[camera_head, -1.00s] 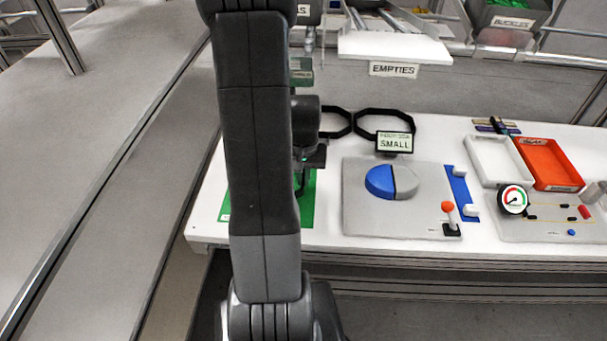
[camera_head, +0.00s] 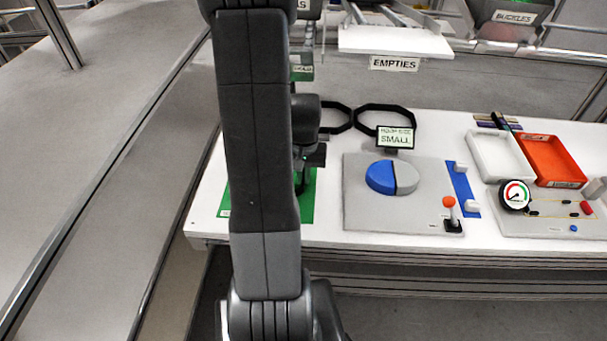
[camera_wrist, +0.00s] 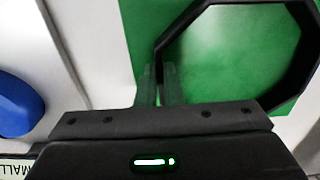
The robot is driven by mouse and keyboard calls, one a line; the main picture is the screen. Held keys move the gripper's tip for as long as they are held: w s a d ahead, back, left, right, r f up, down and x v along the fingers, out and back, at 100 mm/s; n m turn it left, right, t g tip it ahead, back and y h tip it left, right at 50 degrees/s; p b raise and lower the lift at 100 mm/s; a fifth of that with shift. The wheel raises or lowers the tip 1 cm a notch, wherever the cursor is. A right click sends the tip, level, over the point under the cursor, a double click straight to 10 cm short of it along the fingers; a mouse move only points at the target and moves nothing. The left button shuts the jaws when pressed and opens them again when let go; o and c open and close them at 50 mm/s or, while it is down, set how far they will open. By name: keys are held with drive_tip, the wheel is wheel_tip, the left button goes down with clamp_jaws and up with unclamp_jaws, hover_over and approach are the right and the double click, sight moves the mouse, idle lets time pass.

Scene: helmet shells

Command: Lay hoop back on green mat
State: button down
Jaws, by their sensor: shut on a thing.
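My gripper (camera_wrist: 160,80) is shut on the wall of a black eight-sided hoop (camera_wrist: 304,76), which spreads to the right of the fingers in the wrist view. The green mat (camera_wrist: 147,28) shows under and through the hoop. I cannot tell whether the hoop touches the mat or hangs just above it. In the head view my gripper (camera_head: 309,165) is over the mat (camera_head: 307,207) at the table's left end. My arm hides much of the mat and most of the held hoop there.
Two more black hoops (camera_head: 385,106) lie behind, near a sign reading SMALL (camera_head: 396,139). A grey plate with a blue and grey disc (camera_head: 380,178) and an orange-knobbed lever (camera_head: 450,205) stands right of the mat. White (camera_head: 500,157) and orange trays (camera_head: 552,160) lie further right.

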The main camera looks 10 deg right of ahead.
drive_tip(key=c, duration=1.5)
unclamp_jaws()
wheel_tip(320, 180, up, 14)
drive_tip(key=shift+p, duration=0.3)
drive_tip(key=shift+f, duration=0.2)
wheel_tip(320, 180, down, 13)
drive_tip(key=shift+f, duration=0.1)
drive_tip(key=shift+f+b, duration=0.15)
drive_tip(key=shift+b, duration=0.2)
